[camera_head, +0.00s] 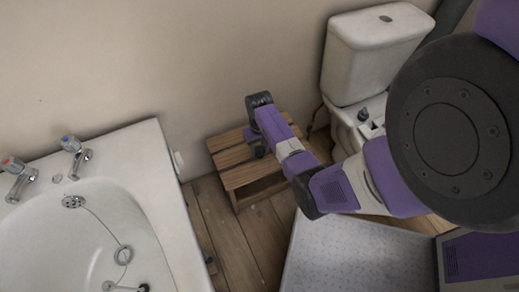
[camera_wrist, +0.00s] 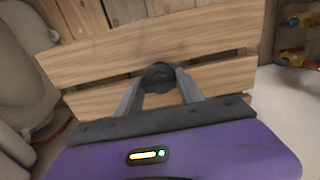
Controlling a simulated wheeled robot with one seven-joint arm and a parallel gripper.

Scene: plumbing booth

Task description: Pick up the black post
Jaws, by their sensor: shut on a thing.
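The black post (camera_wrist: 159,73) shows in the wrist view as a dark round-topped piece between the tips of my two grey fingers. My gripper (camera_wrist: 160,80) is shut on it, over the slatted wooden stool (camera_wrist: 95,63). In the head view my arm reaches to the stool (camera_head: 230,160) by the wall, and a dark piece at its end is over the slats. I cannot tell whether the post touches the stool. Its lower part is hidden.
A white bath (camera_head: 165,180) with taps (camera_head: 75,150) stands left of the stool. A toilet (camera_head: 370,55) stands to the right, with a small dark object (camera_head: 364,115) on it. Wooden floor (camera_head: 225,235) and a pale textured tray (camera_head: 340,255) lie in front.

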